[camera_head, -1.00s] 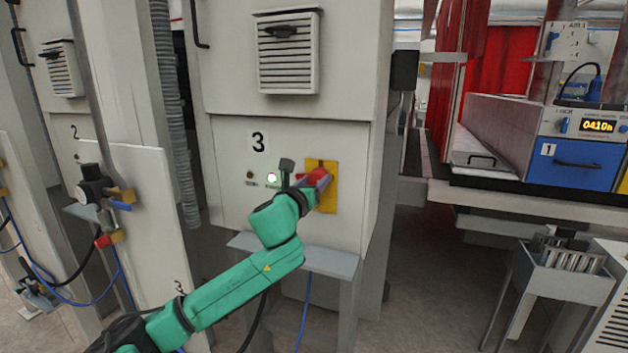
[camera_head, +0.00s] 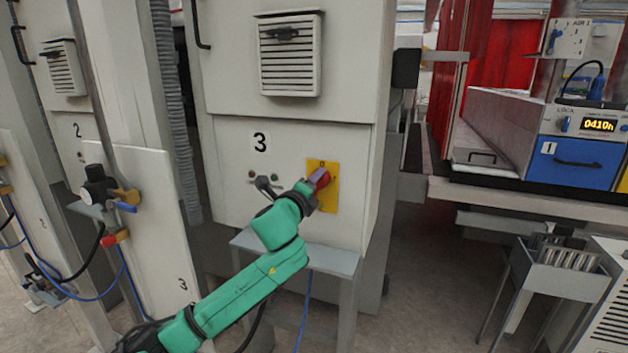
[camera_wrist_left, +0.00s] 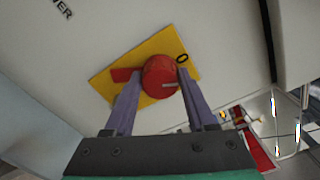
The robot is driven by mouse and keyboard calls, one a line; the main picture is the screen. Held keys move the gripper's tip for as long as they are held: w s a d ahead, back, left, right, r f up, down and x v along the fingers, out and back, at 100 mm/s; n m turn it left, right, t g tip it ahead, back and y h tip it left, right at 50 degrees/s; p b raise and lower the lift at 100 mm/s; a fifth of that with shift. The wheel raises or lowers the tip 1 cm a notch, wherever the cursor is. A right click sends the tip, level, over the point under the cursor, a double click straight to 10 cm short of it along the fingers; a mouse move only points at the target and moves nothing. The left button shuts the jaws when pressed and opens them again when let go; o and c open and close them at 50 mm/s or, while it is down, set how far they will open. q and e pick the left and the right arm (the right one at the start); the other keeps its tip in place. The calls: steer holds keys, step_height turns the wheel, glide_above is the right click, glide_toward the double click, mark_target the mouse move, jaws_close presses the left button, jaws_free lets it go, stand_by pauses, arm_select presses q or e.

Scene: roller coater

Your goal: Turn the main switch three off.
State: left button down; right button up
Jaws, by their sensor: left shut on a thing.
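The red rotary main switch (camera_head: 320,176) sits on a yellow plate (camera_head: 330,198) on the front of the cabinet marked 3 (camera_head: 261,142). In the left wrist view the red knob (camera_wrist_left: 158,77) has a red tab on its left and a pale line on its lower right. A "0" is printed on the yellow plate (camera_wrist_left: 148,50) near the right finger. My left gripper (camera_wrist_left: 157,88) is shut on the switch, with one purple finger at each side. In the head view its fingers are mostly hidden behind the wrist. My right gripper is not in view.
A small grey table (camera_head: 290,252) stands below the panel. Cabinet 2 (camera_head: 75,130), with valves and blue hoses, is at the left. A blue-fronted machine (camera_head: 572,165) and a metal stand (camera_head: 560,265) are at the right. Floor between is clear.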

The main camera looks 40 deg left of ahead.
arm_select(q)
steer(key=n+p, duration=0.1)
steer(key=n, duration=0.4)
steer(key=shift+r, duration=0.1)
stand_by(0.6)
steer(key=shift+c, duration=1.1)
jaws_free()
steer(key=shift+w, duration=0.1)
steer(key=shift+w+d, duration=0.1)
steer(key=shift+w, duration=0.15)
steer(key=p+v, duration=0.4)
steer(key=v, duration=1)
steer(key=shift+s+p, duration=0.3)
steer(key=shift+p, duration=0.05)
